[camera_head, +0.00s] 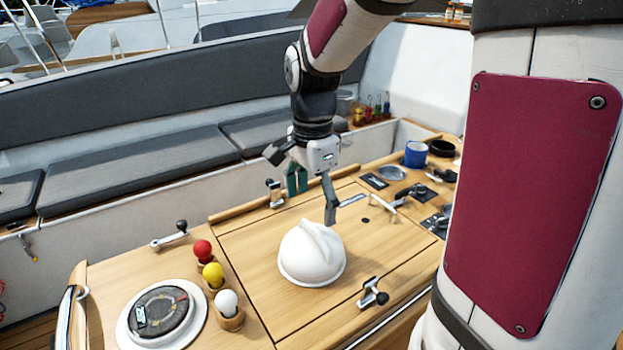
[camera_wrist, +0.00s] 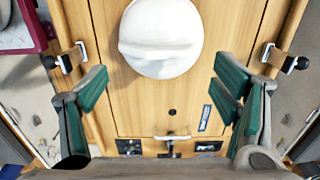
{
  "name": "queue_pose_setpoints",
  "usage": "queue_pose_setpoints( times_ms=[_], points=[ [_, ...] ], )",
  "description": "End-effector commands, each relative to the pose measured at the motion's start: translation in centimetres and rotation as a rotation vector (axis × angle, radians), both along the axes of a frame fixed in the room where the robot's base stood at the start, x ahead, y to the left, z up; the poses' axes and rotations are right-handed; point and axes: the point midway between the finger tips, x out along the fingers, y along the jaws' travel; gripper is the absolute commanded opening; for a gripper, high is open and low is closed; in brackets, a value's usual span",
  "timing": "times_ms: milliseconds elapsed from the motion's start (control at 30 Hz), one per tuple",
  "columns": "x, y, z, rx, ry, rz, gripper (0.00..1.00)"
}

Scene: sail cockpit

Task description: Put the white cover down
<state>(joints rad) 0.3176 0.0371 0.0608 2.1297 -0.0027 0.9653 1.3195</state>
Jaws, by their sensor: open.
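The white cover (camera_head: 312,254) is a dome with a raised ridge handle across its top. It sits on the wooden table panel (camera_head: 375,232), rim down. In the wrist view the white cover (camera_wrist: 160,40) shows at the top middle, beyond my fingers and apart from them. My gripper (camera_head: 312,198) is open and empty, above and behind the cover in the head view. In the wrist view my gripper (camera_wrist: 165,92) shows its green-padded fingers spread wide, with bare wood between them. Whatever may lie under the cover is hidden.
A round instrument (camera_head: 161,313) and red (camera_head: 202,249), yellow (camera_head: 213,272) and white (camera_head: 227,302) balls in holders stand left of the cover. A metal latch (camera_head: 372,293) is at the front right. A blue cup (camera_head: 416,154) and a handle (camera_head: 394,202) are farther right.

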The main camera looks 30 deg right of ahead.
Motion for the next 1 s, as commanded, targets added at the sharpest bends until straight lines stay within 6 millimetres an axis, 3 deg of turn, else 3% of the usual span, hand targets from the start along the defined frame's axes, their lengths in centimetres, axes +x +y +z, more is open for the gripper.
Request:
queue_pose_setpoints(
  times_ms=[200,467,567,733,1000],
  points=[
    [0.0,0.0,3.8,0.0,-0.002,0.001,0.81],
    [-0.5,0.5,5.7,-0.004,-0.014,0.048,0.81],
    [-1.8,1.7,6.6,-0.022,-0.049,0.187,0.81],
    [-5.8,4.7,8.2,-0.091,-0.15,0.601,0.81],
    [-12.0,8.0,8.1,-0.255,-0.281,1.253,0.81]
  ],
)
